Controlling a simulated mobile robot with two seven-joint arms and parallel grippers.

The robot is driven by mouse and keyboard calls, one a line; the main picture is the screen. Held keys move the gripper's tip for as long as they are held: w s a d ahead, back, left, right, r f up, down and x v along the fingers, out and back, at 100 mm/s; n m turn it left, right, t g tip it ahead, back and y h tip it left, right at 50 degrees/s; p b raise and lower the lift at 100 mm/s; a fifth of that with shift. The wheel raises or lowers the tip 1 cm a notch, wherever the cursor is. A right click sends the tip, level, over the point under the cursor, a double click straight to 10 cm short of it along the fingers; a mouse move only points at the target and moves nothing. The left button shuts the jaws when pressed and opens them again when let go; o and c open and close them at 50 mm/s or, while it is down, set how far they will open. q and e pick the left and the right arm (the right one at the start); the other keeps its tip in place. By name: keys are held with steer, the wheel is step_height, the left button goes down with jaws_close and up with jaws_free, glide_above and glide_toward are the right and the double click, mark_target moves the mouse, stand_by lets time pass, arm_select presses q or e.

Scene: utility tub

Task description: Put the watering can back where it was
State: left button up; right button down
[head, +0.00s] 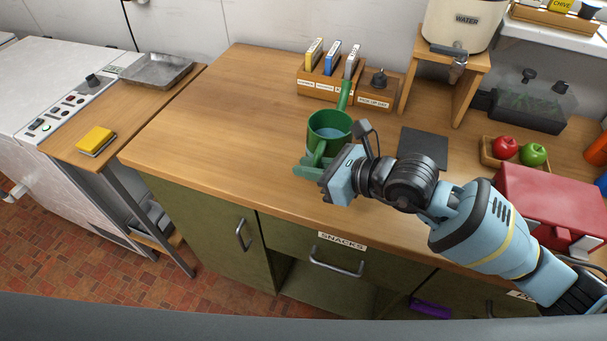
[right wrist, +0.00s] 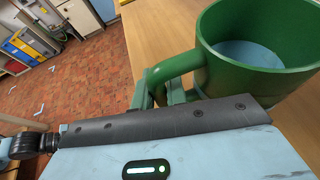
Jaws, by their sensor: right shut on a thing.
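The green watering can (head: 331,124) is upright at the middle of the wooden counter, its spout pointing to the back right. Bluish water shows inside it. My right gripper (head: 312,165) is at the near side of the can, shut on its handle. In the right wrist view the can (right wrist: 255,45) fills the upper right, and the green fingers (right wrist: 165,92) close around the curved handle. I cannot tell whether the can's base touches the counter. My left gripper is not in view.
A dark square mat (head: 424,148) lies bare right of the can. Behind are a wooden holder (head: 318,88) of packets and a water dispenser (head: 459,28) on a stand. An apple tray (head: 490,155) and red box (head: 550,202) are to the right. The counter's left is clear.

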steer(key=shift+w+a+r, duration=0.15)
steer(key=shift+w+a, duration=0.15)
steer(key=shift+a, duration=0.25)
steer(key=shift+f, duration=1.85)
steer(key=shift+f, duration=0.1)
steer(key=c, duration=1.8)
jaws_free()
steer(key=shift+f, duration=0.15)
steer(key=o, duration=0.4)
steer(key=shift+r, duration=0.25)
steer(key=v, duration=1.2)
steer(key=shift+f, duration=0.2)
